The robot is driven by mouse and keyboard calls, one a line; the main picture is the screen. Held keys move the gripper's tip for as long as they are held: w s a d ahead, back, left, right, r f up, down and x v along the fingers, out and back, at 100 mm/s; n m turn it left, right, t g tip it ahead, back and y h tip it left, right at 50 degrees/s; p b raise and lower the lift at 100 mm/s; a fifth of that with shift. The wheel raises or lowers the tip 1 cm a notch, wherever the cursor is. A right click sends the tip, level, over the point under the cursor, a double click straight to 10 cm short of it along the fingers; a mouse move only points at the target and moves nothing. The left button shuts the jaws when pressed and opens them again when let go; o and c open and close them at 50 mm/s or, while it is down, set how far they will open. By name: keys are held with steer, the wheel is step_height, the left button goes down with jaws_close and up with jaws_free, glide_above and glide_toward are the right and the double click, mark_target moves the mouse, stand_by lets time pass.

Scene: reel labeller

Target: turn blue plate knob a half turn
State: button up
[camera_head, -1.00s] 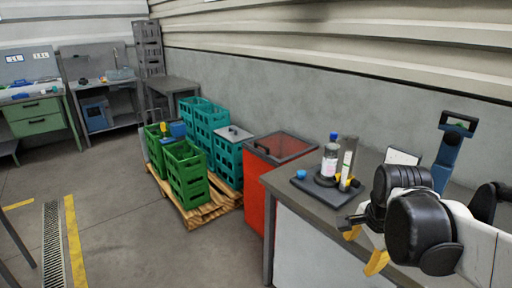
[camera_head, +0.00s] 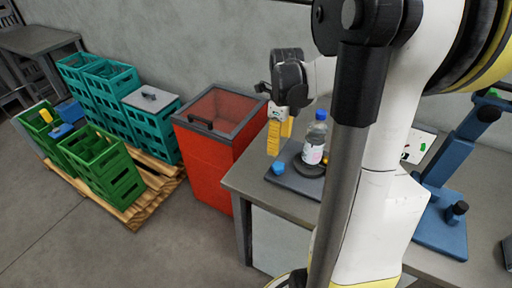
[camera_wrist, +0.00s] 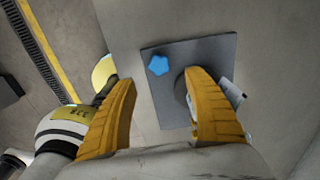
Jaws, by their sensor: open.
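The blue knob (camera_head: 278,168) sits on the near left corner of a dark flat plate (camera_head: 291,183) on the grey workbench. In the wrist view the knob (camera_wrist: 158,65) looks star-shaped and lies just beyond the fingertips, on the plate (camera_wrist: 215,48). My gripper (camera_head: 281,135) is above the knob, pointing down, with its yellow fingers apart and nothing between them. In the wrist view my gripper (camera_wrist: 160,78) frames the knob between its tips, apart from it. The right finger hides part of a round dark disc.
A clear bottle (camera_head: 315,142) with a blue cap stands on the plate's round disc, close to my gripper. A blue stand (camera_head: 440,220) is at the right. A red bin (camera_head: 210,150) and green crates (camera_head: 100,165) stand left. My arm hides part of the bench.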

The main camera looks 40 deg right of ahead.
mark_target(278, 165)
steer(key=f+b, duration=0.1)
steer(key=f, duration=0.2)
steer(key=f+b, duration=0.2)
steer(key=f, duration=0.2)
steer(key=f+b, duration=0.1)
steer(key=f, duration=0.2)
steer(key=shift+s+f, duration=0.25)
steer(key=shift+s, duration=0.05)
steer(key=shift+c, duration=0.6)
steer(key=c, duration=1.1)
